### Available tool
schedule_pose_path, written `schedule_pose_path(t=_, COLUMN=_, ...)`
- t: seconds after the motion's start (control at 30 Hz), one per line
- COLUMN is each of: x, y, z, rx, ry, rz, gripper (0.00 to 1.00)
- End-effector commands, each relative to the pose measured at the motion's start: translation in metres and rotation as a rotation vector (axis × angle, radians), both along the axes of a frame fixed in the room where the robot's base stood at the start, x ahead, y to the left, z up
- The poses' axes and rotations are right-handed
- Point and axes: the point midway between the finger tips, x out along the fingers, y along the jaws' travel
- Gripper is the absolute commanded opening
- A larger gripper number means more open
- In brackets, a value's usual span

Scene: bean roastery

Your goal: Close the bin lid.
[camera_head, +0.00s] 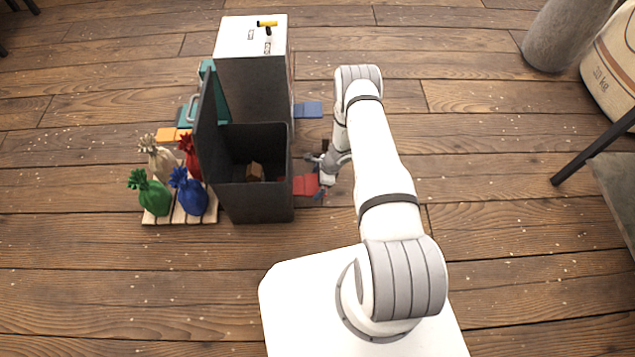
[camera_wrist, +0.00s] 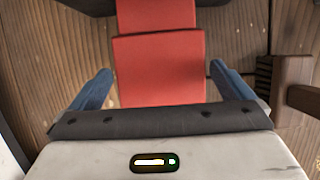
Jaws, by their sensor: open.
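The dark grey bin (camera_head: 255,202) stands open on the floor left of my arm. Its lid (camera_head: 208,125) is raised upright on the bin's left side, with a pale handle on its outer face. A small brown thing (camera_head: 255,172) lies inside the bin. A red pedal-like plate (camera_head: 305,185) sticks out from the bin's right side, low down. My gripper (camera_head: 322,178) is at the red plate, right of the bin. In the wrist view the red plate (camera_wrist: 160,70) lies between the open blue-tipped fingers (camera_wrist: 160,92); I cannot tell whether they touch it.
A second dark bin (camera_head: 255,90) with a white top stands behind, with a blue plate (camera_head: 308,109) on its right. Several coloured sacks (camera_head: 187,196) stand on a pallet (camera_head: 180,216) at the left. A table leg (camera_head: 595,145) is at the far right.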

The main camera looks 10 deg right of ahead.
Motion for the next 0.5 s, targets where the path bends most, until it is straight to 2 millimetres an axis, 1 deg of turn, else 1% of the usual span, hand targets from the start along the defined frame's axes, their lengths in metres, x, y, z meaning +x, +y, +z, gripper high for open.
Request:
schedule_pose_path(t=0.17, x=0.0, y=0.0001, z=0.0003, rx=0.0, ry=0.0, rz=0.0, gripper=1.0)
schedule_pose_path(t=0.2, x=-0.0001, y=0.0001, z=0.0003, rx=0.0, ry=0.0, rz=0.0, gripper=0.98)
schedule_pose_path(t=0.5, x=-0.0001, y=0.0, z=0.0004, rx=0.0, ry=0.0, rz=0.0, gripper=0.74)
